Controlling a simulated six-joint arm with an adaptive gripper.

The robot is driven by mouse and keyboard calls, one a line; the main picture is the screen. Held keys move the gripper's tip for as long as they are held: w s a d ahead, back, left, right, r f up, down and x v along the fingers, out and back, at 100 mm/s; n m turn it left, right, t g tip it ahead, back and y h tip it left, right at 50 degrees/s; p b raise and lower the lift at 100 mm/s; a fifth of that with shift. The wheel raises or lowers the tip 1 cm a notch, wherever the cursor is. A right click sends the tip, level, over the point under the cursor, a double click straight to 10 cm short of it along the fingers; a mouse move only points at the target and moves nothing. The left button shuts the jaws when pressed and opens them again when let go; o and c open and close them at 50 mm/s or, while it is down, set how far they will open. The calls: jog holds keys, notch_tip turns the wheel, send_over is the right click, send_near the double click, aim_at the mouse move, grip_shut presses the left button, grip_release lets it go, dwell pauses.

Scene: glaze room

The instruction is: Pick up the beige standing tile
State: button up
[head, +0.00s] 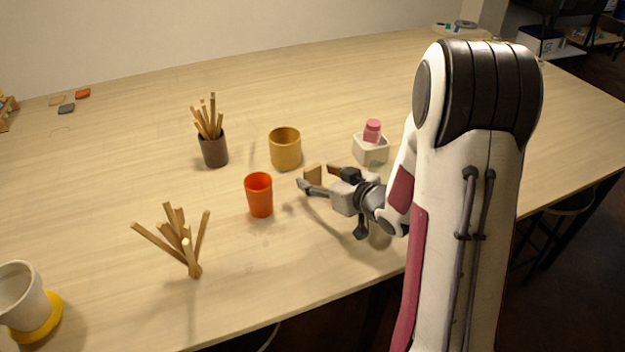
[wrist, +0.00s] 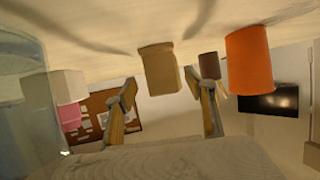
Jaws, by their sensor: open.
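The beige standing tile (head: 313,173) is a small upright block on the table, just beyond my fingertips. In the wrist view, which is upside down, the tile (wrist: 158,72) is in line with the gap between my fingers. My gripper (head: 315,178) is open, low over the table and pointing left towards the tile. Its two fingers also show in the wrist view (wrist: 163,88), one to each side of the tile's line. Nothing is held. The fingers partly hide the tile's lower part in the head view.
An orange cup (head: 260,195) stands left of the tile and a mustard cup (head: 285,150) behind it. A white box with a pink object (head: 370,150) stands to the right. A brown pot of sticks (head: 214,150) and a stick bundle (head: 190,250) stand farther left.

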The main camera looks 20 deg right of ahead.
aim_at(314, 176)
jog(key=shift+x, duration=1.7)
jog(key=shift+a, duration=0.1)
jog(key=c, duration=1.3)
